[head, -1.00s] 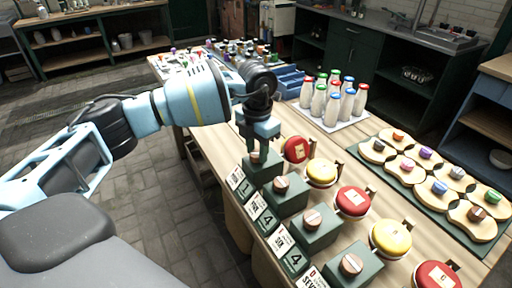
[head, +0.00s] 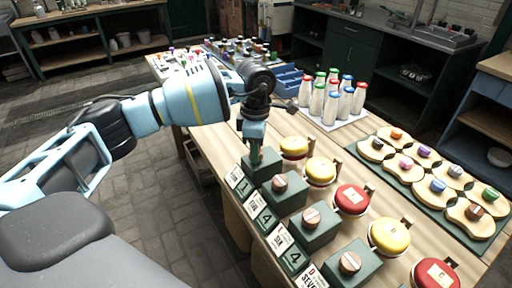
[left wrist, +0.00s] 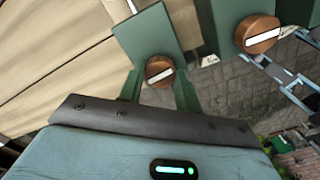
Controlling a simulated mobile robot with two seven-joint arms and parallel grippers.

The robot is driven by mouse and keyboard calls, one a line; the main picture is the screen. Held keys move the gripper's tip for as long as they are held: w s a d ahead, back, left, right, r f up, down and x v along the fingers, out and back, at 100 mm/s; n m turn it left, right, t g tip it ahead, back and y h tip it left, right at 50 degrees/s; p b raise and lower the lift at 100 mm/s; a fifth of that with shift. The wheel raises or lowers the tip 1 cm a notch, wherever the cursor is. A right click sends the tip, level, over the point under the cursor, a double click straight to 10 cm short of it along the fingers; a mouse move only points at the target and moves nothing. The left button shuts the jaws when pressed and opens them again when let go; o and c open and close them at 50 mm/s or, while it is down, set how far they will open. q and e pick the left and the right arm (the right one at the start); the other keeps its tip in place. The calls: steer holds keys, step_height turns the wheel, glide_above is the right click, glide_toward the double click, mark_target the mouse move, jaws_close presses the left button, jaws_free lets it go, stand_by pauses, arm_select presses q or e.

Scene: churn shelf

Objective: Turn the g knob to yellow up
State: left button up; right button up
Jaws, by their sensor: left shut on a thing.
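My left gripper (head: 254,157) points down at the farthest knob block (head: 262,170). It is shut on that block's round copper knob (left wrist: 160,66), which has a white bar and sits between the fingers in the left wrist view. The fingers mostly hide it in the head view. My right gripper is not in view.
More green blocks with copper knobs, such as the neighbouring knob (head: 280,183), run toward me in a row. Beside them stand a yellow disc (head: 320,169), a red disc (head: 351,198) and others. Milk bottles (head: 333,100) stand behind; a green board (head: 408,181) is right.

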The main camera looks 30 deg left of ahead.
arm_select(q)
steer(key=shift+m, duration=0.9)
steer(key=o, duration=1)
steer(key=shift+r, duration=0.1)
step_height(320, 180, up, 7)
steer(key=shift+f, duration=0.2)
steer(key=shift+r, duration=0.45)
